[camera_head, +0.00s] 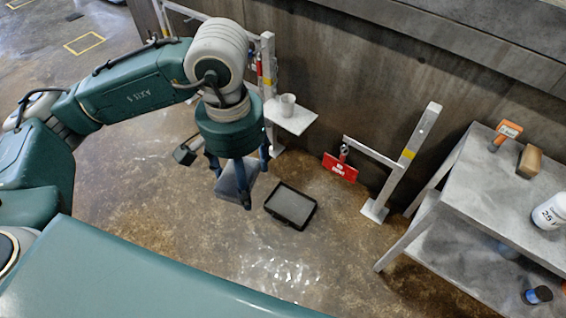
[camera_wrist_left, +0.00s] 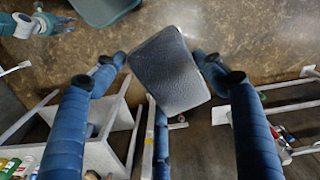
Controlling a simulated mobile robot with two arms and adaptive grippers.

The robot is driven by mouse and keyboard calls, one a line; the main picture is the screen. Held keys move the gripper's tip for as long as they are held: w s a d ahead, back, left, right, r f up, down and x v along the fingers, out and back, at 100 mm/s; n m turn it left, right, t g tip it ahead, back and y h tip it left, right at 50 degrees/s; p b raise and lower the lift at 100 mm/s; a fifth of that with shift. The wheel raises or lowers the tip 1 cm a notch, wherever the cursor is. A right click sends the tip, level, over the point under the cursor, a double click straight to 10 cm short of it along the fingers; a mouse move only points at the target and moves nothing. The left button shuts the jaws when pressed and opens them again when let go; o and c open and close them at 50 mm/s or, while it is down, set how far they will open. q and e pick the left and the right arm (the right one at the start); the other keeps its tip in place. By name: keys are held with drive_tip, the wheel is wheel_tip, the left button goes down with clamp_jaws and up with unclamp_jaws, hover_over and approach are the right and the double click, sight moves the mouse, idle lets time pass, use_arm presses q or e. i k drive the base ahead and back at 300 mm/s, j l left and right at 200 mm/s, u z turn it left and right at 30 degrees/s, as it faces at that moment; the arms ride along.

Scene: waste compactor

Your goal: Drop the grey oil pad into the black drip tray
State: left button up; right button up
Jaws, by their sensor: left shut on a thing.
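My left gripper (camera_head: 246,182) is shut on the grey oil pad (camera_head: 234,180) and holds it tilted above the floor. In the left wrist view, the pad (camera_wrist_left: 168,68) sits between the blue fingers. The black drip tray (camera_head: 291,205), a shallow rectangle with a dark rim and grey inside, is on the floor just right of the gripper in the head view. The pad is beside it in the picture, not over it. I cannot make out the tray in the left wrist view. My right gripper (camera_wrist_left: 65,24) is small at the upper left there; its jaw state is unclear.
A white post with a small shelf (camera_head: 292,118) holding a cup (camera_head: 287,105) stands behind the tray. A red sign (camera_head: 340,168) hangs from a rail to the right. A grey table (camera_head: 490,190) with several items stands farther right. Floor around the tray is clear.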

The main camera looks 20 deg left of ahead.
sight(288, 205)
drive_tip(key=k+l+u, duration=0.1)
drive_tip(key=k+u, duration=0.4)
drive_tip(key=i+j+z, duration=0.35)
drive_tip(key=i, duration=0.35)
drive_tip(key=i+j+z, duration=0.35)
drive_tip(key=i+j, duration=0.2)
drive_tip(key=i+j+z, duration=0.4)
drive_tip(key=i+j, duration=0.25)
